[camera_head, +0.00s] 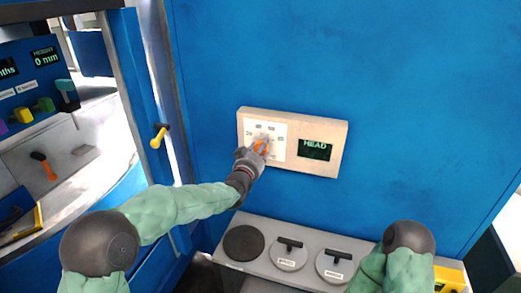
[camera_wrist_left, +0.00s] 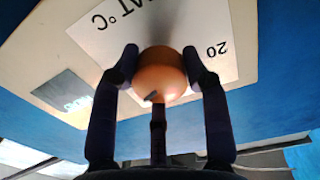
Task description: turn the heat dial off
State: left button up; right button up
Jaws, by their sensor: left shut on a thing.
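The heat dial is an orange round knob (camera_head: 261,147) on a white scale plate, set in a cream panel (camera_head: 325,121) on the blue wall. My left gripper (camera_head: 255,153) is at the dial and hides part of it in the head view. The pointer's exact setting is hard to read. My right gripper is not in view; only my right arm shows.
A dark display (camera_head: 314,149) reading HEAD is right of the dial. A yellow lever (camera_head: 158,137) is on the blue post at left.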

pick_arm(q)
jog(key=n+b, duration=0.3)
jog(key=b, duration=0.2)
jog(key=n+b, duration=0.4)
jog(key=b, duration=0.1)
jog(key=n+b, duration=0.4)
jog(key=shift+f+b, duration=0.25)
jog(key=shift+b, duration=0.15)
jog(key=shift+n+b, duration=0.7)
jog(key=shift+n, duration=0.4)
jog(key=n+b, duration=0.1)
jog(key=n, duration=0.1)
jog(key=shift+n+b, duration=0.4)
jog(key=n+b, duration=0.1)
jog(key=n, duration=0.2)
jog(key=shift+d+r+n+b, duration=0.1)
jog(key=shift+n+b, duration=0.25)
jog(key=shift+n, duration=0.05)
jog(key=n+b, duration=0.1)
jog(key=n, duration=0.2)
jog(key=shift+n, duration=0.3)
jog(key=shift+r+n+b, duration=0.1)
jog(key=shift+n+b, duration=0.3)
jog(key=shift+n, duration=1.5)
jog(key=o, duration=1.2)
jog(key=shift+c, duration=0.2)
